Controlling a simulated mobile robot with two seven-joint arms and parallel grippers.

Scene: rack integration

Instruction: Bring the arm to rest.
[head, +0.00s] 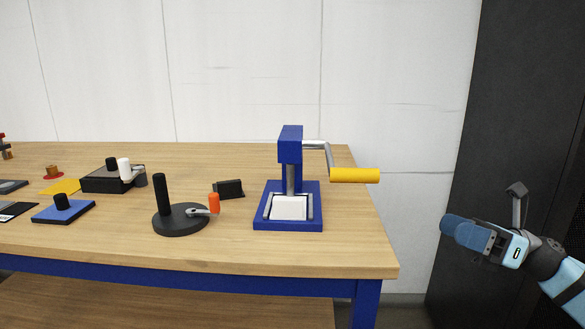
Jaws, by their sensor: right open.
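My right gripper (463,231) is at the right side of the head view, off the table's right edge and in front of a dark cabinet. It points to the left, its blue fingers seen from the side. It is open and nothing shows in it. My right arm comes in from the lower right corner. My left gripper is not in view.
A wooden table (330,258) with a blue frame fills the left and middle. On it stand a blue press (290,145) with a yellow handle (354,175) past the right edge, a black round stand (180,222) and several small parts. A dark cabinet (470,130) stands behind my gripper.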

